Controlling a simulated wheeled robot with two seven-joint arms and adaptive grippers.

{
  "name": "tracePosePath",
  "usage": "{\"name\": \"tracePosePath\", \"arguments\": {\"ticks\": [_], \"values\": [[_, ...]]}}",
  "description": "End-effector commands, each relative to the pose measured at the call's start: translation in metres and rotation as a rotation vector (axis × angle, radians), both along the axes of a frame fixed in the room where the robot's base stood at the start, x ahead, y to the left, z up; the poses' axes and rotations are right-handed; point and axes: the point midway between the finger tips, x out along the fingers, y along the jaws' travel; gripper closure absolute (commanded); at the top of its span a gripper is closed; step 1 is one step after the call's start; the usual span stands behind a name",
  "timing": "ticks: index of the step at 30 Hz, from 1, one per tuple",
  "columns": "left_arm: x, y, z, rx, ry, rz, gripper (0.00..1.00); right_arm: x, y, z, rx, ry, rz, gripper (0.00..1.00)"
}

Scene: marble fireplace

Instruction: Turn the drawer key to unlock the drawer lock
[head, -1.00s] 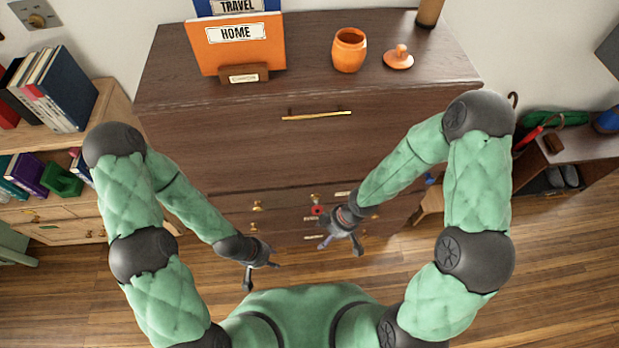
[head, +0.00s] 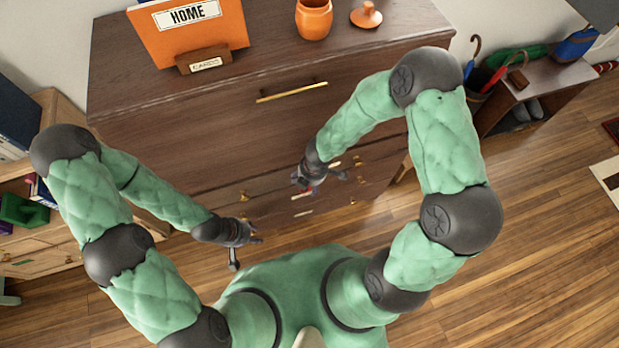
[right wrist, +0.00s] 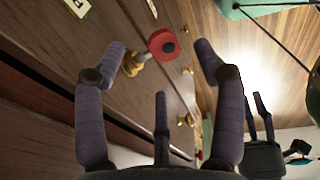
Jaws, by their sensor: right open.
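The drawer key with a round red head (right wrist: 163,44) sticks out of a brass lock (right wrist: 133,64) on the drawer front in the right wrist view. My right gripper (right wrist: 160,58) is open, with the red head between its spread fingertips and no clear grip on it. In the head view my right gripper (head: 322,178) is close to the lower drawers and largely hides the key. My left gripper (head: 246,252) is open and empty, in front of the lower drawers to the left; its fingers also show in the right wrist view (right wrist: 258,115).
The dark wooden dresser (head: 200,130) has a long brass handle (head: 291,92). On top are an orange HOME folder (head: 190,35), an orange jar (head: 313,18) and its lid (head: 366,15). A low bench (head: 545,85) stands right. Floor (head: 540,220) is clear at right.

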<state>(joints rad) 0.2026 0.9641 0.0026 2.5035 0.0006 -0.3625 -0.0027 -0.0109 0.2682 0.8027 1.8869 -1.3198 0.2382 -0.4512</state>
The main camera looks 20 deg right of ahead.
Motion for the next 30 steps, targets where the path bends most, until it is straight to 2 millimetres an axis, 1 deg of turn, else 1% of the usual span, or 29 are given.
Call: {"name": "tracePosePath", "arguments": {"ticks": [1, 7, 12, 20, 23, 24, 26, 27, 30], "values": [[0.000, 0.000, -0.008, 0.000, 0.000, 0.000, 0.60, 0.000, 0.001, -0.012, 0.001, 0.002, 0.000, 0.30], [0.000, 0.000, -0.017, 0.000, -0.001, 0.000, 0.60, 0.003, 0.004, -0.031, 0.001, 0.001, -0.002, 0.30], [0.000, 0.000, -0.019, 0.000, -0.001, 0.000, 0.60, 0.004, 0.004, -0.036, 0.001, 0.000, -0.002, 0.30], [0.000, 0.000, -0.019, 0.000, -0.001, 0.000, 0.60, 0.004, 0.004, -0.036, 0.001, 0.000, -0.002, 0.30], [0.000, 0.000, -0.019, 0.000, -0.001, 0.000, 0.60, 0.004, 0.005, -0.036, 0.001, 0.000, -0.002, 0.55], [0.000, 0.000, -0.019, 0.000, -0.001, 0.000, 0.60, 0.004, 0.005, -0.036, 0.001, 0.000, -0.002, 0.67], [0.000, 0.000, -0.019, 0.000, -0.001, 0.000, 0.60, 0.004, 0.005, -0.036, 0.001, 0.000, -0.002, 0.84], [0.000, 0.000, -0.019, 0.000, -0.001, 0.000, 0.60, 0.004, 0.005, -0.036, 0.001, 0.000, -0.002, 0.89], [0.000, 0.000, -0.019, 0.000, -0.001, 0.000, 0.60, 0.004, 0.005, -0.036, 0.001, 0.000, -0.002, 0.89]]}}
